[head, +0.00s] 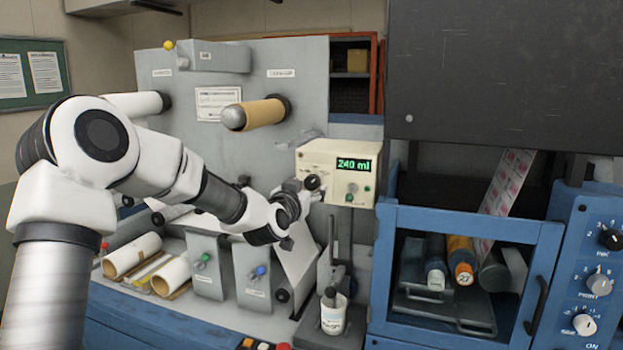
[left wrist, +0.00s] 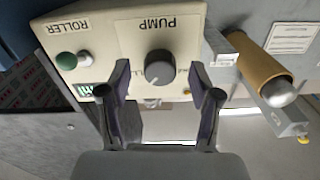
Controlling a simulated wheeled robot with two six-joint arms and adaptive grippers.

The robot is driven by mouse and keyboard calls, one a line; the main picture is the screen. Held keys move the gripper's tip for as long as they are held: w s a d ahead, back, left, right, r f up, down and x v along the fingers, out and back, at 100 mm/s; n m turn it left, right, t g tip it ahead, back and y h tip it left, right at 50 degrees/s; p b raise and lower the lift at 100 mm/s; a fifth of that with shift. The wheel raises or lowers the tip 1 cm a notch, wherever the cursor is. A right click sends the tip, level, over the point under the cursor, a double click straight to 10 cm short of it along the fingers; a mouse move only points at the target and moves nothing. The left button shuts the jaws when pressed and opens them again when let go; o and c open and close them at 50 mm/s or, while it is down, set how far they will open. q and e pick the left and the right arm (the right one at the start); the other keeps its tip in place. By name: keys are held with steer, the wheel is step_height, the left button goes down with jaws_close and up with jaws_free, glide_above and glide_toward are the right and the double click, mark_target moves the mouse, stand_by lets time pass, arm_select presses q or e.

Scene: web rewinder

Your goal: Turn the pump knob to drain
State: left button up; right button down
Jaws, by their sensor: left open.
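The pump box (head: 336,160) is cream, with a green display reading 240 ml. Its dark round pump knob (head: 313,182) shows just beyond my left gripper (head: 304,192). In the left wrist view, which is upside down, the knob (left wrist: 158,67) sits below the inverted word PUMP. A pale pointer mark on it points down and slightly left in that picture. My left gripper (left wrist: 160,84) is open, its fingers on either side of the knob with visible gaps. The depth gap to the knob is hard to tell. My right gripper is not in view.
A green button (left wrist: 66,61) beside the ROLLER label is on the same panel. A tan roll (head: 262,113) sticks out above left. A blue-framed cabinet (head: 466,222) is close on the right.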

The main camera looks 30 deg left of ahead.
arm_select(q)
steer(key=x, duration=0.2)
steer(key=shift+w+a+p, duration=0.2)
steer(key=shift+w+p, duration=0.05)
steer(key=shift+p, duration=0.1)
steer(key=shift+s+d+r, duration=0.25)
steer(key=shift+d, duration=0.05)
steer(key=shift+w+a+f, duration=0.1)
steer(key=shift+w+f, duration=0.05)
steer(key=shift+w, duration=0.05)
steer(key=c, duration=1.2)
steer(key=shift+o, duration=0.2)
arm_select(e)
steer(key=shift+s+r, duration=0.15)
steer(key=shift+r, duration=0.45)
